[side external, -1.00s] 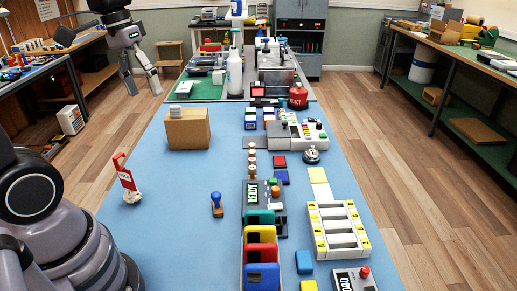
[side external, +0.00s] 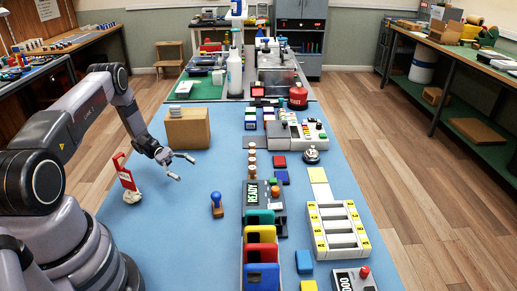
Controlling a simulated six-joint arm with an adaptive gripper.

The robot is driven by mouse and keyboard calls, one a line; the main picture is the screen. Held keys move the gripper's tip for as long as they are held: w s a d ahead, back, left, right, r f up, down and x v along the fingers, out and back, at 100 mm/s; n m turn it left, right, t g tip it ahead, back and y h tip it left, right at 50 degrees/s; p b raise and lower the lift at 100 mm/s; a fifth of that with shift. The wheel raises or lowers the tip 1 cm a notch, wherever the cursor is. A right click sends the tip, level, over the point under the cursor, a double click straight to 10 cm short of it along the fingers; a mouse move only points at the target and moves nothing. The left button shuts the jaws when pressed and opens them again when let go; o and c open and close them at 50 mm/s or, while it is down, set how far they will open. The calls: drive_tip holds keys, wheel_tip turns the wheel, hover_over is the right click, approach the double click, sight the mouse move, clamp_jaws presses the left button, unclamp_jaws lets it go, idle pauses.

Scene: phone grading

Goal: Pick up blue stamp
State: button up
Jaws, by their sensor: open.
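The blue stamp (side external: 217,204) stands upright on the blue mat (side external: 180,250), left of the colored bins. It has a blue knob and a brownish base. My gripper (side external: 186,168) is open and empty. It is above the mat, up and to the left of the stamp in the picture, apart from it, with its fingers pointing to the right and down.
A cardboard box (side external: 188,128) stands just behind my gripper. A red tag on a pale base (side external: 128,180) stands to the left. Colored bins (side external: 261,250), a READY display (side external: 255,197) and a white slotted rack (side external: 338,230) are to the right. The mat around the stamp is clear.

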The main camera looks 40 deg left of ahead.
drive_tip(key=f, duration=0.1)
drive_tip(key=s+f+n+t, duration=0.1)
drive_tip(key=shift+a+f+h, duration=0.15)
drive_tip(key=shift+f+h, duration=0.25)
approach(216, 196)
drive_tip(key=w+d, duration=0.1)
drive_tip(key=w+d+f, duration=0.1)
drive_tip(key=d, duration=0.6)
drive_tip(key=shift+w+d+f, duration=0.1)
drive_tip(key=shift+w+d, duration=0.1)
drive_tip(key=shift+d, duration=0.2)
clamp_jaws()
